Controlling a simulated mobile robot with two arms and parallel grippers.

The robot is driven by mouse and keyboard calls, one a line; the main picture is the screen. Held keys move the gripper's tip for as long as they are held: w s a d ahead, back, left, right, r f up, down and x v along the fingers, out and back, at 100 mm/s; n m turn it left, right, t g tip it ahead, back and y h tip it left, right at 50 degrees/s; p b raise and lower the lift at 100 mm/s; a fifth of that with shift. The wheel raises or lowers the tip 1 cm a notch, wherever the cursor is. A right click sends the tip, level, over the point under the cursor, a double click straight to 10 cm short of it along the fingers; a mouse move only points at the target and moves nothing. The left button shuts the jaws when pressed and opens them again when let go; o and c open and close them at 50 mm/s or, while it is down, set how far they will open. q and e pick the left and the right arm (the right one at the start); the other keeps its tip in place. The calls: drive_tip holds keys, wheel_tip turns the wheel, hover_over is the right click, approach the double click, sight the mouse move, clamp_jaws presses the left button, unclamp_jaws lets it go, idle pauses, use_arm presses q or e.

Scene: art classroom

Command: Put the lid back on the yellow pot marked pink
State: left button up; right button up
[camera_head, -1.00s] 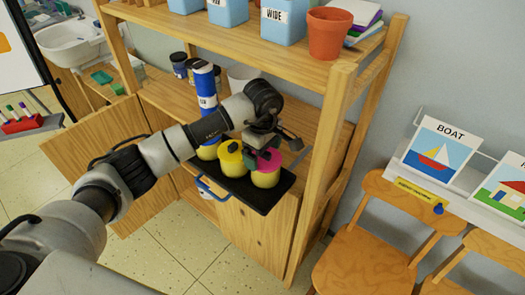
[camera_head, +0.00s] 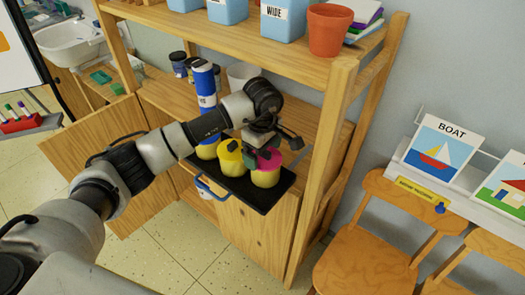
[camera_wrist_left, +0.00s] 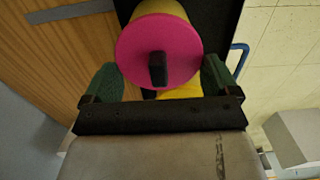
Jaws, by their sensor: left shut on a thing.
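A pink lid (camera_head: 268,161) with a dark knob is at the top of a yellow pot (camera_head: 266,178) on the black tray. My left gripper (camera_head: 264,150) is shut on the pink lid, reaching down from above. In the left wrist view, the lid (camera_wrist_left: 135,52) faces me between the two green-padded fingers (camera_wrist_left: 160,70), and part of the yellow pot (camera_wrist_left: 160,7) shows beyond it. I cannot tell whether the lid rests fully on the pot or sits slightly above. Pot markings are not readable. My right gripper is not in view.
A second yellow pot with a yellow lid (camera_head: 229,160) stands close on the left, and another yellow pot (camera_head: 207,151) is beside the blue cylinder (camera_head: 206,90). The black tray (camera_head: 262,201) has free room at its right end. The wooden shelf (camera_head: 339,130) post stands to the right.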

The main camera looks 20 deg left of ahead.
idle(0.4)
use_arm(q)
drive_tip(key=o, duration=0.6)
